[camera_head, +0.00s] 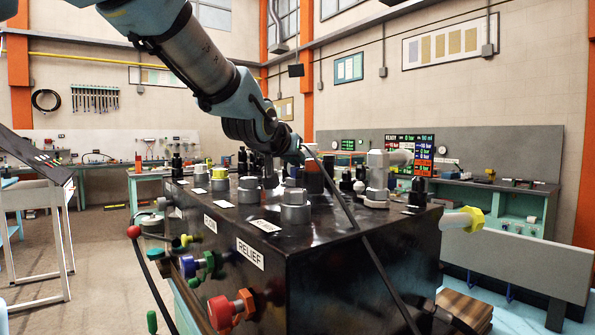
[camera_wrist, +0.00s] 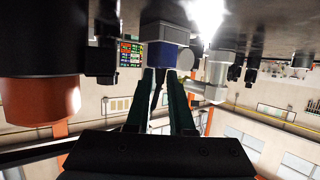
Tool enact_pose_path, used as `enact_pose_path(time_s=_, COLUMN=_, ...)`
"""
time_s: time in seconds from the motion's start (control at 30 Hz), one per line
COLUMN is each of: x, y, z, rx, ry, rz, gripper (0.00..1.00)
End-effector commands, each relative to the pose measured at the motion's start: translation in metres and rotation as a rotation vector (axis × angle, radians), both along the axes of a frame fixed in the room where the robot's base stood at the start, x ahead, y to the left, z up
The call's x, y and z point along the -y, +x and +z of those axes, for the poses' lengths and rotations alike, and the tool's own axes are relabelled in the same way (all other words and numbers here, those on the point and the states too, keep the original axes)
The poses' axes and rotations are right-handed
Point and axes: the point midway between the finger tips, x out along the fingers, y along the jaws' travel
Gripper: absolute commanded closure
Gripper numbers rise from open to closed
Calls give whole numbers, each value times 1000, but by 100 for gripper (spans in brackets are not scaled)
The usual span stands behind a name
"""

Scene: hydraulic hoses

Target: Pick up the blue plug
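Nothing shows held between the fingers. In the head view my arm reaches over the black block (camera_head: 330,262), and its end hides the blue plug.
Several grey fittings, including a tall one (camera_head: 377,178), crowd the block's top. A large orange-ended cylinder (camera_wrist: 40,100) stands close in the wrist view. A blue-and-green fitting (camera_head: 190,266) and a red knob (camera_head: 222,312) project from the front. A dark hose (camera_head: 366,245) slants across the block.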

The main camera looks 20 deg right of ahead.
Motion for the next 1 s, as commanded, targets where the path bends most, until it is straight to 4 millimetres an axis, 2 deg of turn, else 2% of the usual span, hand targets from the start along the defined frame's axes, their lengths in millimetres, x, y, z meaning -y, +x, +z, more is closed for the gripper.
enact_pose_path(time_s=0.33, x=6, y=6, z=-3, rx=1, ry=-1, rz=0, gripper=79)
enact_pose_path(time_s=0.53, x=6, y=6, z=-3, rx=1, ry=-1, rz=0, gripper=100)
enact_pose_path(time_s=1.0, x=6, y=6, z=-3, rx=1, ry=-1, rz=0, gripper=100)
